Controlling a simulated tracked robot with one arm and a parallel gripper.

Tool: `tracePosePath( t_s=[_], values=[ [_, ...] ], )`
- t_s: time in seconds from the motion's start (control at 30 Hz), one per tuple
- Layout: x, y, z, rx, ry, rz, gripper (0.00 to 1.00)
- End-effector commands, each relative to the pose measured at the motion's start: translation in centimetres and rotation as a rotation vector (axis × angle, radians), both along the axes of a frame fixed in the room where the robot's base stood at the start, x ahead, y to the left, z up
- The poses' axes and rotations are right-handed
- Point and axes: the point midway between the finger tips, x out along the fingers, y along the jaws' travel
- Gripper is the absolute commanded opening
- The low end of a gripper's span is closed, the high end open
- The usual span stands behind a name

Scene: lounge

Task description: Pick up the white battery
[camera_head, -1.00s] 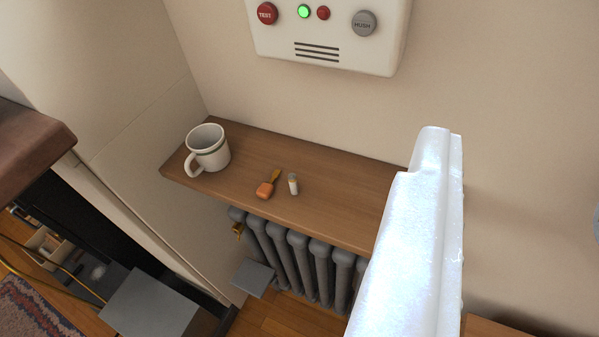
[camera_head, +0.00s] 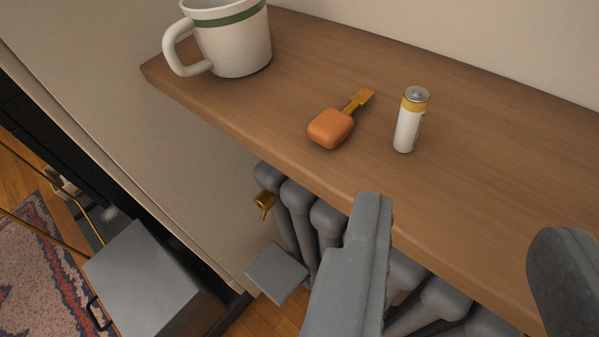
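The white battery (camera_head: 408,122) stands upright on the wooden shelf (camera_head: 470,200). It has a gold band near the top and a grey metal end. My gripper (camera_head: 462,228) is open, with one grey finger low in the middle of the view and the other at the right edge. Nothing is between the fingers. The battery is beyond the fingertips and apart from them, a little left of the middle of the gap.
An orange-handled key-like object (camera_head: 332,127) lies just left of the battery. A white mug with a green band (camera_head: 235,42) stands farther left. A grey radiator (camera_head: 300,205) is below the shelf. The shelf right of the battery is clear.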

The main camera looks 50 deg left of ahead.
Motion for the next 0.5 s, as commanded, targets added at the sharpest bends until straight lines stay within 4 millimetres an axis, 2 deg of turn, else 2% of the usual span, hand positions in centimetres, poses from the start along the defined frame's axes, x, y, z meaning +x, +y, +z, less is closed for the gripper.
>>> tracePosePath(
  t_s=[0.17, 0.5],
  values=[
    [-0.4, 1.3, -1.2, 0.009, 0.005, 0.026, 0.38],
    [2.7, 2.6, -2.9, 0.009, 0.007, 0.026, 0.38]
  ],
)
